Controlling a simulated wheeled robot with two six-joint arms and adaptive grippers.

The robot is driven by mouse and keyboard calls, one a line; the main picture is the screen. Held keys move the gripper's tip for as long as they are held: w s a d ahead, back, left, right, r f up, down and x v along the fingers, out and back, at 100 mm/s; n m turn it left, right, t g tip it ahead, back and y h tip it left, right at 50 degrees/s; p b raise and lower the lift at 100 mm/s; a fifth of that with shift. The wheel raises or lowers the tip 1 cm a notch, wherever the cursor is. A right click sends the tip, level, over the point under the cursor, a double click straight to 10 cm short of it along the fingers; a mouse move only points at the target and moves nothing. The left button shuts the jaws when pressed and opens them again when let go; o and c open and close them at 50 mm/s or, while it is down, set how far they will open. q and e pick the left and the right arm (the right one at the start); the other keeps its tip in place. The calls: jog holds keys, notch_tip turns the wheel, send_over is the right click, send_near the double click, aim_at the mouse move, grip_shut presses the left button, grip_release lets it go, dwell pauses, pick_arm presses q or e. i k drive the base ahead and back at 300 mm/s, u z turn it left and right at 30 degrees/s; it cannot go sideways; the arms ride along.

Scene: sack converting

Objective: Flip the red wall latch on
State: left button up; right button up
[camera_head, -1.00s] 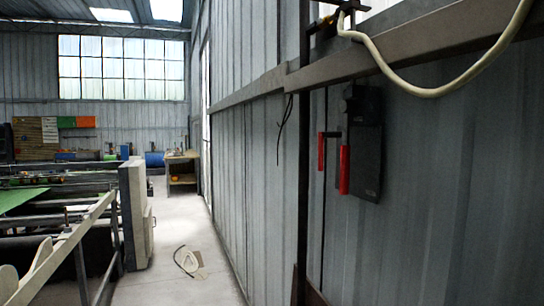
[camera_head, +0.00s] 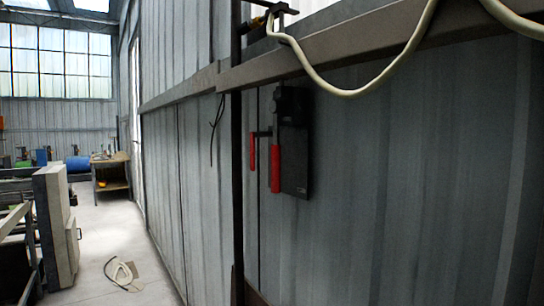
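The red wall latch (camera_head: 275,169) is on a dark box (camera_head: 295,145) mounted on the grey corrugated wall, right of the picture's middle. Its red handle hangs straight down along the box's left side. A second, thinner red bar (camera_head: 252,152) hangs to its left, joined to the box by a short dark arm. Neither of my grippers is in the camera_head view.
A dark vertical post (camera_head: 237,200) stands just left of the latch. A beam (camera_head: 330,50) with a drooping pale cable (camera_head: 370,88) runs above it. A grey cabinet (camera_head: 54,225) and a workbench (camera_head: 111,172) stand left.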

aim_at(253, 135)
jog(key=u, duration=0.95)
jog(key=i, duration=0.75)
jog(key=z, duration=2.25)
